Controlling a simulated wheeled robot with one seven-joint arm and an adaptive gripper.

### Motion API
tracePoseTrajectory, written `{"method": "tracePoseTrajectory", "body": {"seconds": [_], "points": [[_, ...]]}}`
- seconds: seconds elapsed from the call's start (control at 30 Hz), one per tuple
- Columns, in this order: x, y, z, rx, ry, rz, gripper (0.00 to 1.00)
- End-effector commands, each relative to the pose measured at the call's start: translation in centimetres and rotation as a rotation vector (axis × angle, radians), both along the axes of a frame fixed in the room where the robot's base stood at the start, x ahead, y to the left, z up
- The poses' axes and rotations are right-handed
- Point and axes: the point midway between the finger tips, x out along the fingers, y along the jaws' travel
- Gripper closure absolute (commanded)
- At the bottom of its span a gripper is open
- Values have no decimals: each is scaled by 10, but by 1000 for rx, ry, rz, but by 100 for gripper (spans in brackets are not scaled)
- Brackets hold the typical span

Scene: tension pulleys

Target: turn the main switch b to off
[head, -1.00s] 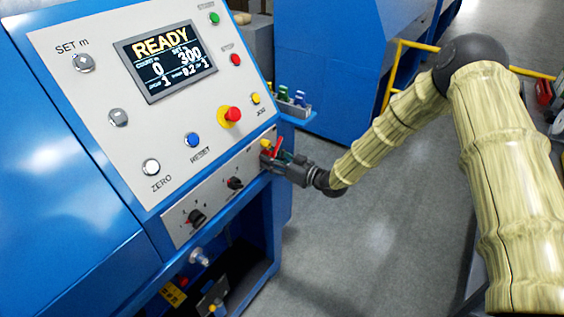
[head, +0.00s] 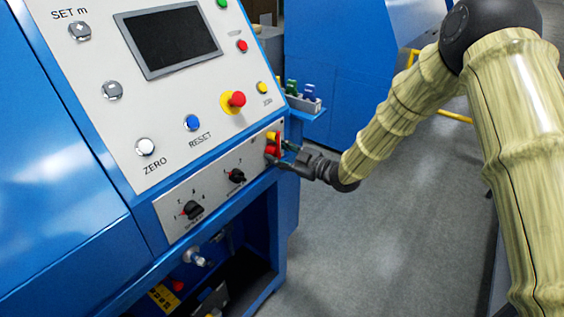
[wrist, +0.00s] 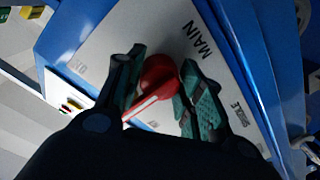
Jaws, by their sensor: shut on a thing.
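The main switch is a red rotary handle (head: 272,150) on a yellow base, at the right end of the lower grey panel. In the wrist view the red handle (wrist: 158,76) has a white stripe and sits beside the word MAIN. My gripper (head: 281,158) is at the panel, with its green-padded fingers on either side of the handle in the wrist view (wrist: 158,68). It is shut on the handle. The fingers hide part of the switch in the head view. The display (head: 168,38) above is dark.
The sloped panel carries a red emergency button (head: 236,99), a blue RESET button (head: 192,122) and a white ZERO button (head: 145,147). Two black selector knobs, one of them here (head: 193,210), lie left of the switch. A small tray (head: 305,104) juts out behind my gripper. Grey floor is clear below.

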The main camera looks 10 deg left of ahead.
Motion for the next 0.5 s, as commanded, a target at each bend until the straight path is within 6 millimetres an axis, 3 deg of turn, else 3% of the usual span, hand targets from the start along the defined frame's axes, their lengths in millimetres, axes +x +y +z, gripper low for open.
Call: {"method": "tracePoseTrajectory", "body": {"seconds": [0.5], "points": [[-4,3,-2,-65,-124,7,100]]}}
